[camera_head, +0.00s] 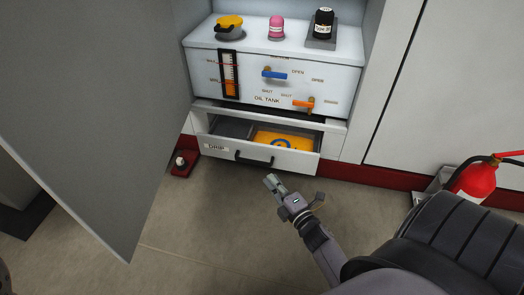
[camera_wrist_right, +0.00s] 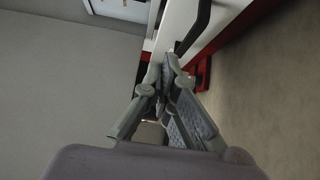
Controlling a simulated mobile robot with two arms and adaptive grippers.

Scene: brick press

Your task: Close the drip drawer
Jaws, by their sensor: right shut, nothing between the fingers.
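The drip drawer (camera_head: 257,156) is a white drawer with a black bar handle (camera_head: 252,158) and a label reading DRIP. It stands pulled out below the oil tank, with a yellow-orange thing (camera_head: 283,141) inside. My right gripper (camera_head: 272,182) is shut and empty, in front of and below the drawer's front, a little right of the handle. In the right wrist view the shut fingers (camera_wrist_right: 167,68) show close to the drawer front (camera_wrist_right: 205,22) and its dark handle (camera_wrist_right: 193,28); I cannot tell whether they touch. My left gripper is not in view.
Above is the oil tank (camera_head: 222,44) with a blue lever (camera_head: 275,75) and an orange lever (camera_head: 303,103). A grey door (camera_head: 90,120) stands open at left. A red block (camera_head: 184,163) lies left of the drawer. A fire extinguisher (camera_head: 474,182) stands at right. The floor before the drawer is clear.

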